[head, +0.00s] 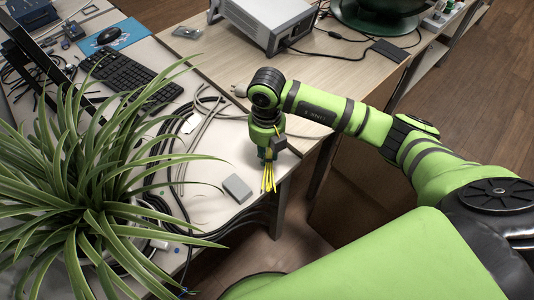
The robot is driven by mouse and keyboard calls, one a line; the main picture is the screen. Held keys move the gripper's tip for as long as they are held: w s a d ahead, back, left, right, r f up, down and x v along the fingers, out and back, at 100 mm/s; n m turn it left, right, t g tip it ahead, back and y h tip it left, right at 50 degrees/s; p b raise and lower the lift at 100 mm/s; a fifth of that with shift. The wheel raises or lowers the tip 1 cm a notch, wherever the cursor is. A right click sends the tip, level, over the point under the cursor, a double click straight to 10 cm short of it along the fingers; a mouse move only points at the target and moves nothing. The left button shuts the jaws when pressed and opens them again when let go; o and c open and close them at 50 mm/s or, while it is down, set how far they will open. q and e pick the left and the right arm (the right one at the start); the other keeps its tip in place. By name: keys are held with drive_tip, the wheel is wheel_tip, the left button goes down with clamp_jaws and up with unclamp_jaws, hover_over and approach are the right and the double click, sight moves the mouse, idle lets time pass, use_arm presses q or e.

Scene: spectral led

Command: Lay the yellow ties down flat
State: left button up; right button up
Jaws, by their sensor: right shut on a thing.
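The yellow ties (268,178) are a thin bundle of strips in the head view, near the table's right edge. They hang roughly upright below my right gripper (266,155), which is shut on their upper part. A bit of yellow also shows beside the gripper's wrist. The fingertips are small and partly hidden by the gripper's own body. I cannot tell whether the lower ends of the ties touch the table. My left gripper is not in the head view.
A small grey box (237,188) lies just left of the ties. Cables (190,135) and a large spiky plant (85,185) fill the left side. A keyboard (130,82), a mouse (109,36) and a grey instrument (268,22) stand farther back. The wooden tabletop (200,65) has free room.

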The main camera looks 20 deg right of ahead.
drive_tip(key=shift+f, duration=0.9)
drive_tip(key=shift+f, duration=0.2)
drive_tip(key=o, duration=0.9)
drive_tip(key=shift+o, duration=0.2)
